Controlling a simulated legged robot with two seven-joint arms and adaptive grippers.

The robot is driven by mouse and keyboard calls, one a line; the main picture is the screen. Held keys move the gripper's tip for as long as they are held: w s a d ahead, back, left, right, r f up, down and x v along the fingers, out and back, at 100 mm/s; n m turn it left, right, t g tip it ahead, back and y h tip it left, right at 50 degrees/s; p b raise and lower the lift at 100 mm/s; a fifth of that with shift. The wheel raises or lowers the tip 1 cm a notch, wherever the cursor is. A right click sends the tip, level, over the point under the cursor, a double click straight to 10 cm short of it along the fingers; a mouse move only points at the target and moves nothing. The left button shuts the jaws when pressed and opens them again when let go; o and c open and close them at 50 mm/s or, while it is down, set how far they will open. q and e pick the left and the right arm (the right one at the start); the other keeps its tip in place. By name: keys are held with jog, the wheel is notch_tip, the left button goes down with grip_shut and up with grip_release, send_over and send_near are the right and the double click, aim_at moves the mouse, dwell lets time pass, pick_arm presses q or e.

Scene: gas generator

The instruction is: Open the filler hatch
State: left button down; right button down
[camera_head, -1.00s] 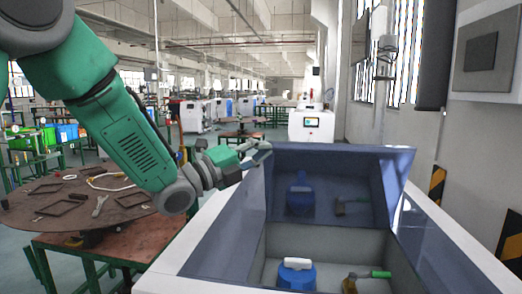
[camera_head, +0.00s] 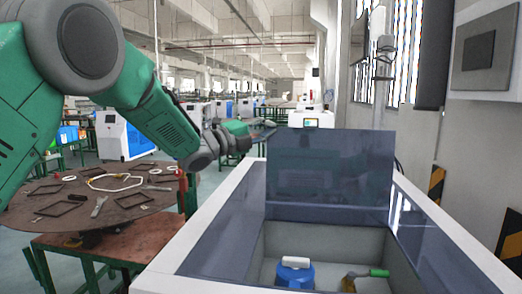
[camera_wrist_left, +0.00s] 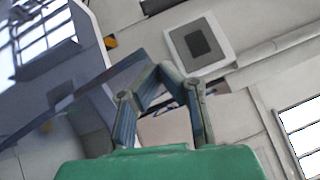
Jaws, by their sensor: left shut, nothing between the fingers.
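The filler hatch lid (camera_head: 330,175) is a dark blue, see-through panel. In the head view it stands raised, roughly upright, at the far side of the open white-rimmed box (camera_head: 215,230). My left gripper (camera_head: 264,130) is at the lid's upper left corner, shut with nothing held. Whether it touches the lid I cannot tell. In the left wrist view its fingers (camera_wrist_left: 158,75) come together, and a bluish see-through sheet, likely the lid, lies to their left. My right gripper is not in view.
A round brown table (camera_head: 95,212) with frames and tools stands at left. A wall with a grey panel (camera_head: 474,52) is at right.

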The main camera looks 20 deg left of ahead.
pick_arm(q)
jog(key=v, duration=1.2)
jog(key=shift+f, duration=0.2)
jog(key=shift+w, duration=0.1)
